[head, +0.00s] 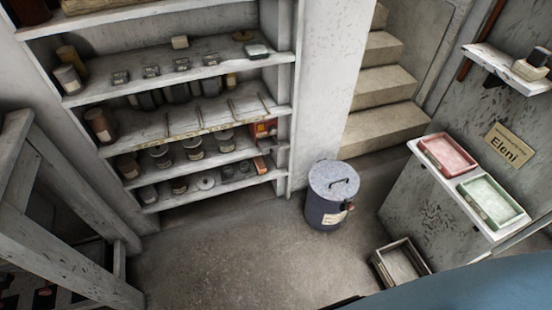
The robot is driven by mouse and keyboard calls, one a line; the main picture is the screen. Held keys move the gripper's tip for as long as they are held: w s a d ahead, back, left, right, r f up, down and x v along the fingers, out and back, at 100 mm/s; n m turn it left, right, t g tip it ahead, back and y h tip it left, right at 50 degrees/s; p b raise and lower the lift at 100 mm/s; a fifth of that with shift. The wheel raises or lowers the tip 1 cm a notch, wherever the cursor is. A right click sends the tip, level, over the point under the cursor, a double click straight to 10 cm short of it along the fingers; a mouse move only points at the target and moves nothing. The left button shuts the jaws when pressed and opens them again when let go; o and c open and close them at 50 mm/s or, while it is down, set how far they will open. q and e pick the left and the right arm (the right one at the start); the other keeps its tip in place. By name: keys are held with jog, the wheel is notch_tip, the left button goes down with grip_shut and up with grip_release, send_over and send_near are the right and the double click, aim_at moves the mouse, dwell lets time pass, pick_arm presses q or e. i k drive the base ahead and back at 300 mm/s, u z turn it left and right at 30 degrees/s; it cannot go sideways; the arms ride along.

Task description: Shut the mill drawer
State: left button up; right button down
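No mill can be made out for certain in the head view. A small open-topped box (378,267), pale inside with a dark rim, sits low against the speckled grey-white cabinet (412,212) at the lower right. It looks like a pulled-out drawer, but I cannot tell whether it is the mill drawer or a separate box on the floor. It appears empty. Its lower right side is cut off by a blue shape in the bottom corner. Neither of my grippers shows in this view.
A lidded grey bin (325,215) stands on the floor left of the box. A pink tray (447,154) and a green tray (492,201) sit on the cabinet top. Shelves (285,113) with jars and stairs (385,88) stand behind. The floor (230,255) in front is clear.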

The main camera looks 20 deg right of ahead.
aim_at(268, 144)
jog(key=u, duration=0.2)
jog(key=k, duration=0.3)
jog(key=z, duration=0.95)
jog(key=i, duration=0.8)
jog(key=u, duration=0.7)
jog(key=i, duration=0.55)
jog(key=u, duration=0.5)
